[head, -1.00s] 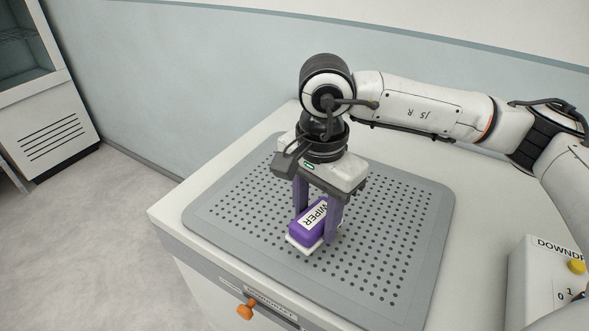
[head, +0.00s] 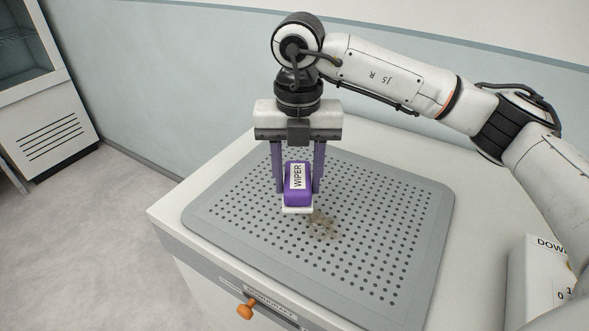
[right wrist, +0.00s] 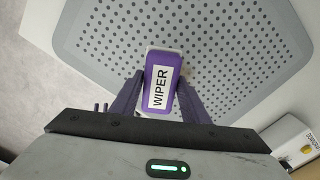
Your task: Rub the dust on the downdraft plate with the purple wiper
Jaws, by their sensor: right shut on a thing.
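The purple wiper (head: 296,196) has a white "WIPER" label and a white pad at its bottom. My right gripper (head: 298,190) is shut on it, one finger at each side. The wiper also shows between the fingers in the right wrist view (right wrist: 161,84). The grey perforated downdraft plate (head: 400,215) lies on the white cabinet top. A brownish dust patch (head: 322,226) is on the plate, just right of and in front of the wiper's pad. I cannot tell whether the pad touches the plate. My left gripper is not in view.
A white control box (head: 535,285) stands at the right front of the cabinet top. An orange knob (head: 245,308) sticks out of the cabinet's front. A pale wall is behind, and a glass-fronted cabinet (head: 45,110) stands far left. Most of the plate is clear.

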